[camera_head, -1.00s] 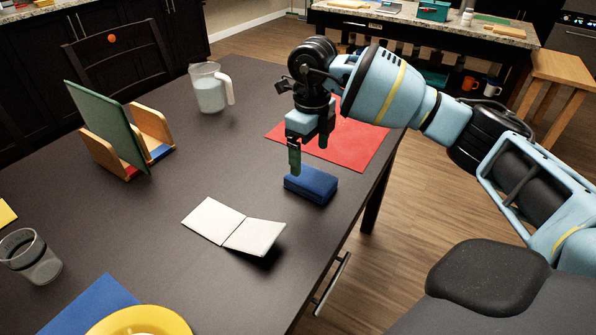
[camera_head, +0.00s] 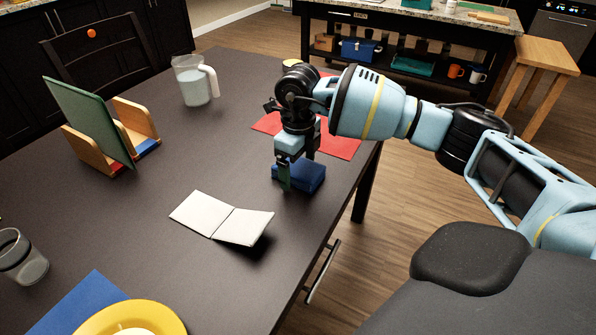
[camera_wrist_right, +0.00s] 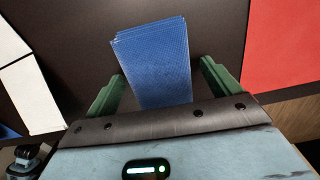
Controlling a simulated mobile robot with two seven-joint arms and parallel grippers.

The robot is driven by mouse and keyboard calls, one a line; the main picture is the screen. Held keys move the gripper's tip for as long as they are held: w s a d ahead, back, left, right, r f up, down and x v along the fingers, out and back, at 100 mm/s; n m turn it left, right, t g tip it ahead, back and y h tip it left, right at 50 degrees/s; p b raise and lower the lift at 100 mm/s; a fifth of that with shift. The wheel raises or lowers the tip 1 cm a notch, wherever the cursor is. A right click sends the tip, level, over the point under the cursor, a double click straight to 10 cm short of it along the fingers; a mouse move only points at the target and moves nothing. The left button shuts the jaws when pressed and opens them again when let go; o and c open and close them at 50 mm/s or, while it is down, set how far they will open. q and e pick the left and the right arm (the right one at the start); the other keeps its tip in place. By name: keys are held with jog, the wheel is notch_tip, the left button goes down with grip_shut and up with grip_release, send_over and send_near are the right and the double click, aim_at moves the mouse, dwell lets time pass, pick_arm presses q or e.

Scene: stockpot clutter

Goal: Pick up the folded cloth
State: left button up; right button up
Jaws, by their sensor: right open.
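The folded cloth (camera_head: 306,178) is a thick blue rectangle lying on the dark table near its right edge. My right gripper (camera_head: 297,178) is down at the cloth, pointing downward, and partly hides it in the head view. In the right wrist view the cloth (camera_wrist_right: 155,65) lies between the two green fingers of the open gripper (camera_wrist_right: 160,88), with a gap on each side. It reaches out beyond the fingertips. I cannot tell whether the fingers touch the table. My left gripper is not in view.
A red mat (camera_head: 338,144) lies just behind the cloth. A white open booklet (camera_head: 222,217) lies to the left in front.

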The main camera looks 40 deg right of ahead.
jog(key=shift+f, duration=0.25)
jog(key=shift+c, duration=0.4)
jog(key=c, duration=1)
jog(key=shift+r, duration=0.2)
